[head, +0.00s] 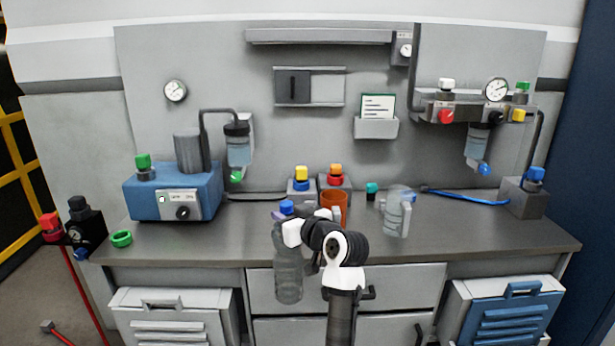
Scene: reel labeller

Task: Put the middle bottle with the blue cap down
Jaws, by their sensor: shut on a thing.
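A clear bottle with a blue cap (289,272) hangs upright at the front edge of the workbench, overlapping the drawer fronts in the head view. My gripper (288,222) is shut on this bottle near its top, just under the cap. My white and black arm comes up from the bottom and hides part of the bench behind it. The fingers themselves are small and partly hidden. I see no other bottle with a blue cap beside it.
The grey workbench (480,233) has free room at left centre and right. An orange cup (334,204), a clear jug (397,212), a teal-capped item (371,190) and a green ring (121,239) stand on it. A blue pump unit (143,205) is at left.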

